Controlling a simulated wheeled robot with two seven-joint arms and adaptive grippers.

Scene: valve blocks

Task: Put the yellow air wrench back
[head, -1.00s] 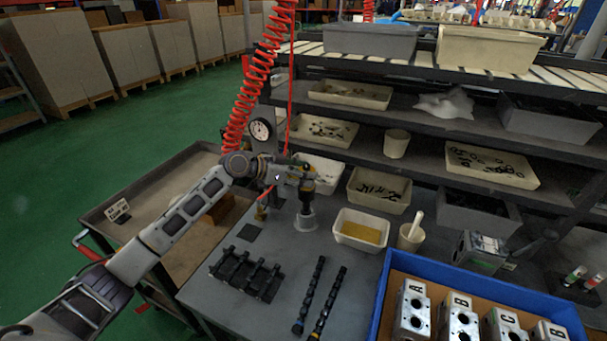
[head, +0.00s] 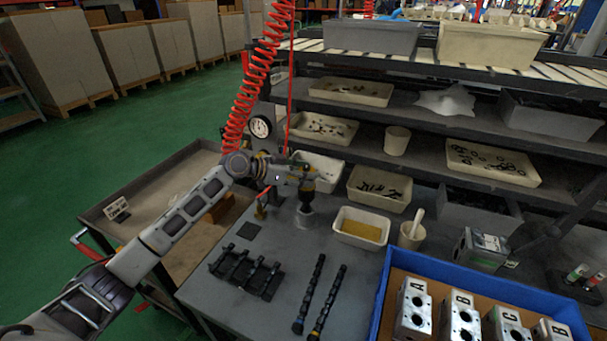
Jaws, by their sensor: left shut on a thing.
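The yellow air wrench (head: 306,186) is a small black and yellow tool, upright over the grey table, with its dark lower end pointing down. My left gripper (head: 298,177) is shut on its upper part and hides some of it. My right gripper is not in view.
A red coiled hose (head: 250,88) hangs behind my left wrist. Black clamps (head: 246,273) and two dark rods (head: 327,302) lie on the table. A blue crate (head: 376,304) with lettered metal blocks is at right. Shelves with bins (head: 380,186) stand behind.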

